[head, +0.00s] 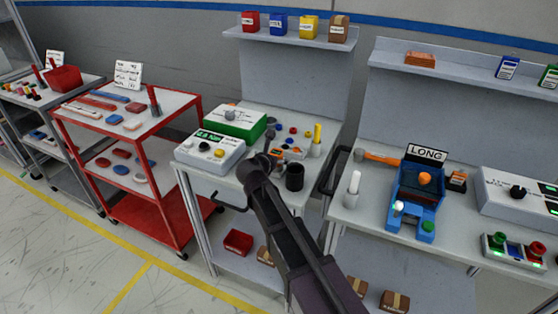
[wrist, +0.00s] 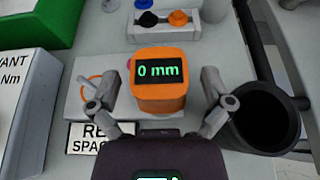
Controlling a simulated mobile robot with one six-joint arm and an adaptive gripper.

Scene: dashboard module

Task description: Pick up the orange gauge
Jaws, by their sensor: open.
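The orange gauge (wrist: 160,97) is a block with a dark display reading "0 mm". In the wrist view it stands upright at the middle, between the spread fingers of my gripper (wrist: 157,118). The fingers lie to its left and right, and I see gaps on both sides. My gripper is open and empty. In the head view my gripper (head: 262,168) is over the middle workbench, and the gauge (head: 281,154) shows only partly beside it.
A black cup (wrist: 262,118) stands close to the right finger. A white label plate (wrist: 100,135) and a grey block lie left of the gauge. A green box (wrist: 42,20) is at upper left. A white instrument (head: 211,150) stands left on the bench.

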